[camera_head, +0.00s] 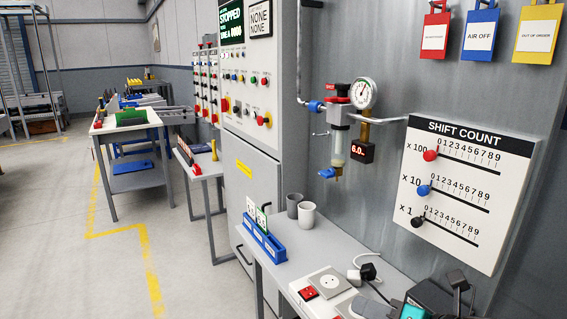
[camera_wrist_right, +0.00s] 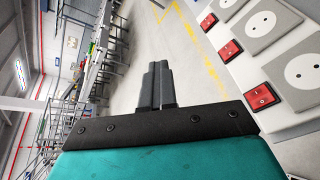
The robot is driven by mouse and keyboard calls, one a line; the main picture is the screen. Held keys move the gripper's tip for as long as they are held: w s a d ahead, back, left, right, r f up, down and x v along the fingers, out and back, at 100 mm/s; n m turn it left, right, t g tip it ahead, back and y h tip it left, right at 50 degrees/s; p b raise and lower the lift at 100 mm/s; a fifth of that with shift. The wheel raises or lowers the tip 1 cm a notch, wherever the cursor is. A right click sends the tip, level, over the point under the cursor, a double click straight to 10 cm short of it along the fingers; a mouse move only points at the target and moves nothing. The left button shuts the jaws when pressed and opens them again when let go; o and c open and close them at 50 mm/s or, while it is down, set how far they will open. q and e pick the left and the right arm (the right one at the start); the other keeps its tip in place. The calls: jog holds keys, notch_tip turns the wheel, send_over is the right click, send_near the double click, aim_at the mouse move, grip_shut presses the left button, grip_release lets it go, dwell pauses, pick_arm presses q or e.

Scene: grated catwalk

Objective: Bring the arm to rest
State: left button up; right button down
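My right gripper (camera_head: 458,278) shows at the bottom right of the head view, with a teal body and dark fingers. It is above the near end of the grey bench (camera_head: 335,243), by the wall. In the right wrist view its two dark fingers (camera_wrist_right: 158,75) lie side by side with no visible gap and nothing between them. Most of my right arm is out of the picture. My left arm and gripper are not in view.
A socket strip with red switches (camera_head: 308,293) and a plug (camera_head: 369,271) with cable lie close to the right gripper. Two cups (camera_head: 307,214) and a blue rack (camera_head: 263,240) stand farther along the bench. The shift count board (camera_head: 462,190) hangs above. Open floor (camera_head: 110,265) is at left.

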notch_tip(320, 180, down, 9)
jog(key=s+a+m+t+h, duration=0.1)
jog(key=s+a+m, duration=0.2)
jog(key=m, duration=1.2)
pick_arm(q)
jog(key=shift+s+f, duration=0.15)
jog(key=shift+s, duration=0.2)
pick_arm(e)
jog(key=s+d+f+m+h, duration=0.3)
jog(key=s+f+m, duration=0.2)
jog(key=f+m, duration=0.2)
jog(key=s+d+f+m+g+h, duration=0.1)
jog(key=s+d+f+m+h, duration=0.2)
jog(key=s+f+m, duration=0.3)
jog(key=f+m, duration=0.1)
jog(key=m, duration=0.2)
jog(key=shift+d+f+m, duration=0.25)
jog(key=shift+d+m, duration=0.15)
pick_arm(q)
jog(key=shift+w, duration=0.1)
pick_arm(e)
jog(key=c, duration=1.9)
grip_release()
